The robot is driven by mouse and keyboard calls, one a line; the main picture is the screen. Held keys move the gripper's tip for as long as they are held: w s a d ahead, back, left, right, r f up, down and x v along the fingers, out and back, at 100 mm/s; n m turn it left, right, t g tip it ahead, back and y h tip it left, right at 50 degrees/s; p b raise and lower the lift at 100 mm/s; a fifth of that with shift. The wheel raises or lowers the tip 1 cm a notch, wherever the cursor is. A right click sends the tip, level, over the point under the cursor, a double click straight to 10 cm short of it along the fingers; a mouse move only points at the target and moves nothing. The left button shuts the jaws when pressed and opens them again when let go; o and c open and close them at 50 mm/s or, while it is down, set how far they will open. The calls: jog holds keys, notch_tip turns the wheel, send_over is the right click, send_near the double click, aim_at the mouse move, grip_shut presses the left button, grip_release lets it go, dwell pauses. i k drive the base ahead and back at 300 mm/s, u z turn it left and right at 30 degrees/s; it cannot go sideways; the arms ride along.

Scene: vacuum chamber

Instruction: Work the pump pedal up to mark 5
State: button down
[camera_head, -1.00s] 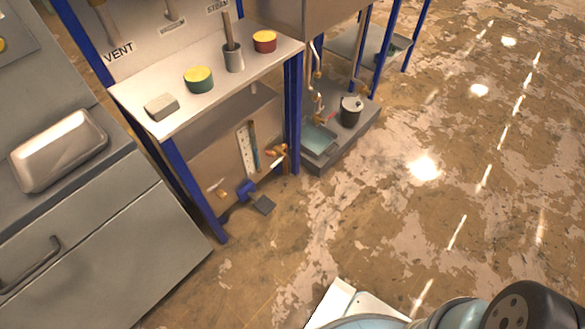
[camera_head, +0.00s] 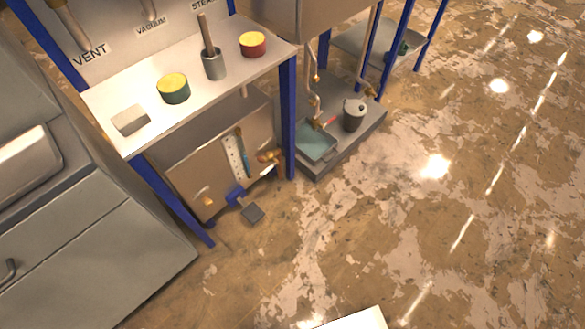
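The pump pedal (camera_head: 252,214) is a small dark grey plate low by the floor, on a blue bracket (camera_head: 236,194) at the foot of a steel panel under the blue-legged bench. A white scale strip (camera_head: 232,158) with a blue column (camera_head: 242,155) beside it stands upright on the panel above the pedal. The marks on the strip are too small to read. My gripper is not in view, and nothing of mine is seen touching the pedal.
The blue bench leg (camera_head: 287,120) stands right of the panel, and a grey cabinet (camera_head: 100,240) at left. Right of the bench, a low grey plinth (camera_head: 345,150) holds a teal tray (camera_head: 316,143) and a lidded pot (camera_head: 354,114). The stained floor (camera_head: 400,220) in front is clear.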

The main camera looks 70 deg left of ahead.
aim_at(254, 213)
jog(key=k, duration=2.4)
jog(key=u, duration=1.15)
jog(key=i, duration=1)
jog(key=u, duration=0.1)
